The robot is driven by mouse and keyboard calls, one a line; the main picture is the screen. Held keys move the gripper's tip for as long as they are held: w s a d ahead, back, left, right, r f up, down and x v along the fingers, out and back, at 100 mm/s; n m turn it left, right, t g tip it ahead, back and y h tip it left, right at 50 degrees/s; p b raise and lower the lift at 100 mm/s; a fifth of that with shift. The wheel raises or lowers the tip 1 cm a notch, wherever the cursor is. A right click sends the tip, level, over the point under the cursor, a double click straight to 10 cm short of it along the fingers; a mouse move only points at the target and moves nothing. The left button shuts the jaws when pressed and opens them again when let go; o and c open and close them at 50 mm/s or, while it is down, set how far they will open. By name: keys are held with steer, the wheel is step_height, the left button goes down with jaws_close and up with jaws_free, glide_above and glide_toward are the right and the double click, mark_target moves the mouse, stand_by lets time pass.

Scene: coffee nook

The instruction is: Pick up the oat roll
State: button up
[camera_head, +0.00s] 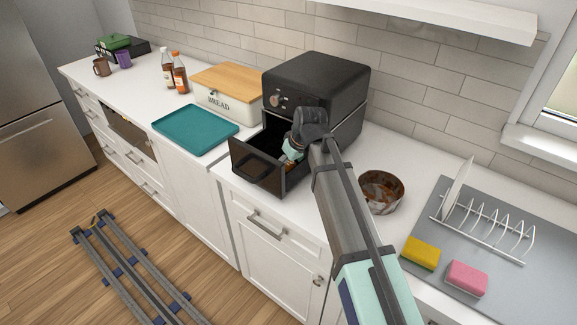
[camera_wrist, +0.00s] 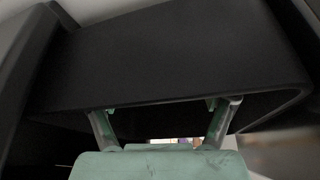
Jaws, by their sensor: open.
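The black air fryer (camera_head: 330,85) stands on the counter with its drawer (camera_head: 258,170) pulled out. My gripper (camera_head: 288,158) reaches down into the open drawer, in front of the air fryer body. In the wrist view my gripper (camera_wrist: 164,106) has its two fingers spread wide apart, with nothing seen between them. A small brown patch shows beside the gripper inside the drawer in the head view; I cannot tell whether it is the oat roll. No oat roll shows clearly in either view. My arm and the drawer walls hide part of the drawer's inside.
A teal tray (camera_head: 190,130) and a bread box (camera_head: 222,104) are left of the drawer. A brown mottled bowl (camera_head: 381,192) is right of my arm. A dish rack (camera_head: 485,228), yellow sponge (camera_head: 421,253) and pink sponge (camera_head: 466,278) are farther right.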

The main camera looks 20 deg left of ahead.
steer(key=c, duration=1.2)
steer(key=shift+r, duration=0.1)
